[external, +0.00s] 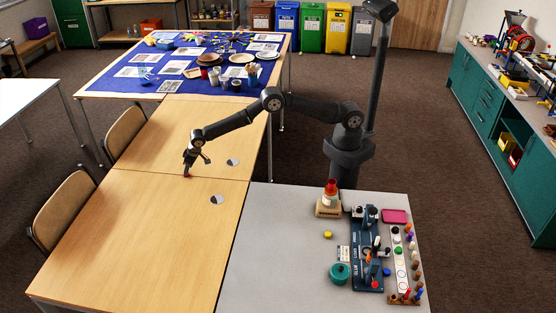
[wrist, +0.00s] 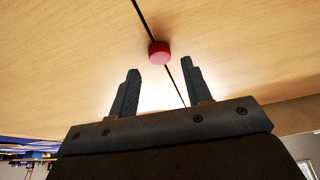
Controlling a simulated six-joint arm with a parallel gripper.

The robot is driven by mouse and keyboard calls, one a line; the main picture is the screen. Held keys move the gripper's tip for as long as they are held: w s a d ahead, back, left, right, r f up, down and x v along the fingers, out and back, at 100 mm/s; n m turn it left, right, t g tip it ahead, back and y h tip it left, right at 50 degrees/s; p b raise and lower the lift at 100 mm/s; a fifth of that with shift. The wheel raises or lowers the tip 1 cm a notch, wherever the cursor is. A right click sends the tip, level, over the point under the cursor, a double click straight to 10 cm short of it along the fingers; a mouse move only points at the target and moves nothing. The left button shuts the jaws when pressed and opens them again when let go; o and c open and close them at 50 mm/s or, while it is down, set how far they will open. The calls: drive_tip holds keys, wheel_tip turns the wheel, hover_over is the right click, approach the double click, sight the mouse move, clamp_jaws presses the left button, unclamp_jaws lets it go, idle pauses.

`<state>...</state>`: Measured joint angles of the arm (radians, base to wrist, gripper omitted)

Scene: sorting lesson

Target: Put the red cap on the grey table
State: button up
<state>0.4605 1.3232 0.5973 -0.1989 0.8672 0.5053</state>
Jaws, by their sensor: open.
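The red cap (wrist: 159,52) is a small, short cylinder on the light wooden table, at the dark seam between two tabletops. In the external view it shows as a small red spot (external: 187,176) under my gripper (external: 188,169). In the wrist view my gripper (wrist: 160,80) is open, with the cap just past the fingertips and roughly centred between them. Nothing is held. The grey table (external: 265,240) stands at the front right, away from my gripper.
The grey table holds a bottle with a red top (external: 331,190), a yellow disc (external: 328,235), a teal round container (external: 340,273), a blue rack (external: 367,250) and a pale strip with coloured pegs (external: 402,260). Its left part is clear. Two discs (external: 217,199) lie on the wooden table.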

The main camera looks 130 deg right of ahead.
drive_tip(key=v, duration=0.8)
drive_tip(key=shift+o, duration=0.7)
drive_tip(key=shift+s+a+r, duration=0.1)
drive_tip(key=shift+a+r, duration=0.05)
drive_tip(key=shift+r, duration=0.2)
